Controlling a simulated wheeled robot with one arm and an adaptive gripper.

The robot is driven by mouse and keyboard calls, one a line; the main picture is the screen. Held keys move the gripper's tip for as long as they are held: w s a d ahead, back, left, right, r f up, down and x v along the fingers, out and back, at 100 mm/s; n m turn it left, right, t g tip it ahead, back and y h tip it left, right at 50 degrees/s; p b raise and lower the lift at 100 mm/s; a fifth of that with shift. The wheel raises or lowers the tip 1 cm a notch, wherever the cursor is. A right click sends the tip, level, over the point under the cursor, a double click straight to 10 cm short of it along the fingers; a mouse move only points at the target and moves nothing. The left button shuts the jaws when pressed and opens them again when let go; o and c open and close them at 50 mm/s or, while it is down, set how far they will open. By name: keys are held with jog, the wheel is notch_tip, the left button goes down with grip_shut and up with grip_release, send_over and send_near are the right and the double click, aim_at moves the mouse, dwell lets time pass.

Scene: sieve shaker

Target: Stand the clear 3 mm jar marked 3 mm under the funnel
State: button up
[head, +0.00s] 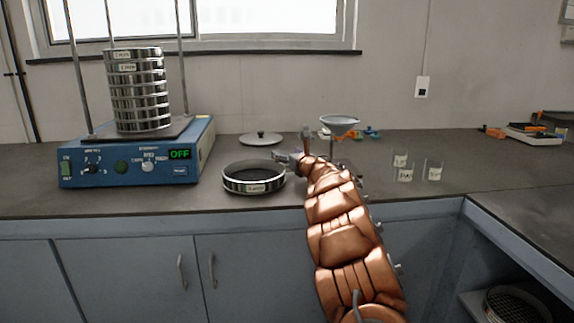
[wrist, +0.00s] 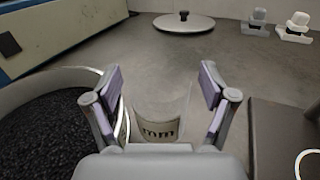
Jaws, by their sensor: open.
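In the wrist view a clear jar (wrist: 160,100) stands on the bench between the two fingers of my gripper (wrist: 161,80). Its label shows "mm"; the number cannot be read. The fingers are open, one on each side of the jar, with a gap visible. In the head view my gripper (head: 287,158) is low over the bench, just right of a black-filled sieve; I cannot make out this jar there. The funnel (head: 340,122) is on its stand behind and right of my gripper, and my arm hides much of the space below it.
The sieve (head: 254,183) is close on the left. The blue shaker (head: 130,160) with its sieve stack (head: 138,90) stands farther left. A round lid (head: 261,139) lies behind. Three clear labelled jars (head: 400,160) (head: 405,174) (head: 434,171) stand to the right, with bare bench around them.

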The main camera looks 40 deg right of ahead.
jog(key=shift+r, duration=0.1)
jog(key=c, duration=1.4)
